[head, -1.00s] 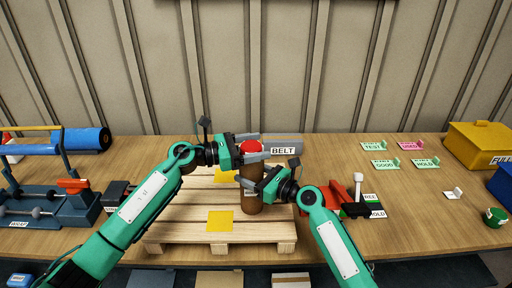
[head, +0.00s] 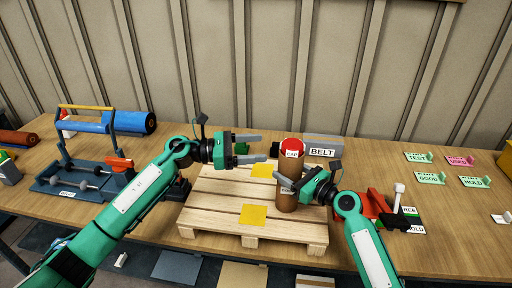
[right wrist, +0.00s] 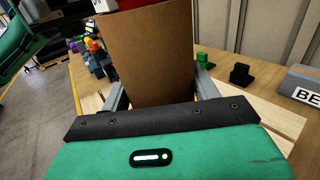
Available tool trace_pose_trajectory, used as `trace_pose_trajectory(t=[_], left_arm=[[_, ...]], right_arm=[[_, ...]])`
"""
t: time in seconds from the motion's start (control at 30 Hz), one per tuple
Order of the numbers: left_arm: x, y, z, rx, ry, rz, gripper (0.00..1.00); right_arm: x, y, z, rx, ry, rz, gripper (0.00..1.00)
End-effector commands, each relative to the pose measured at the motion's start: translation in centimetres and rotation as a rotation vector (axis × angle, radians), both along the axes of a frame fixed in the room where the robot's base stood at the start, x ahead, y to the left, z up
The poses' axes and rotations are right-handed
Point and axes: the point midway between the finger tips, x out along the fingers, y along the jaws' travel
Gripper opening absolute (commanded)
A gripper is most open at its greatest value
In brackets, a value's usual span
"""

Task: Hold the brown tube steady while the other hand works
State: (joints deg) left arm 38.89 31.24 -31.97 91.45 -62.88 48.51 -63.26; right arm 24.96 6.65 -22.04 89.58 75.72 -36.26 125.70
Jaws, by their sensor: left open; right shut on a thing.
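The brown tube (head: 289,176) stands upright on the wooden pallet (head: 225,206), with a red cap (head: 293,147) labelled CAP on its top. My right gripper (head: 290,186) is shut on the tube's side at about mid-height. In the right wrist view the tube (right wrist: 150,55) sits between the two fingers (right wrist: 160,92), and its top is mostly cut off. My left gripper (head: 250,149) is open and empty, to the left of the cap and apart from it. Its fingers point right, towards the cap.
Two yellow squares lie on the pallet, one at its front (head: 253,214). The BELT sign (head: 322,152) stands behind the tube. A red device (head: 377,206) is close on the right. Coloured label cards, including TEST (head: 417,157), lie at right.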

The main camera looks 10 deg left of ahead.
Motion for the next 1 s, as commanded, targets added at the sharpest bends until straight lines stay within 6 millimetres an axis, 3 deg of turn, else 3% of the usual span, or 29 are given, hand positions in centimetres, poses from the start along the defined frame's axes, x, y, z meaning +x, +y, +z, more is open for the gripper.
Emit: trace_pose_trajectory(t=[0.07,0.1,0.2,0.57,0.73,1.0], left_arm=[[0.0,0.0,0.0,0.0,0.0,0.0,0.73],[0.0,0.0,0.0,0.0,0.0,0.0,0.73],[0.0,0.0,0.0,0.0,0.0,0.0,0.73],[0.0,0.0,0.0,0.0,0.0,0.0,0.73],[0.0,0.0,0.0,0.0,0.0,0.0,0.73],[0.0,0.0,0.0,0.0,0.0,0.0,0.73]], right_arm=[[0.0,0.0,0.0,-0.001,0.001,0.0,0.3],[0.0,0.0,0.0,-0.001,0.001,0.0,0.66],[0.0,0.0,0.0,-0.001,0.001,0.0,0.86],[-0.2,-0.3,-0.1,-0.001,0.001,-0.001,0.88],[-1.6,-2.3,-0.1,0.0,0.001,-0.002,0.88],[-5.0,-6.9,-0.2,-0.002,0.002,-0.001,0.88]])
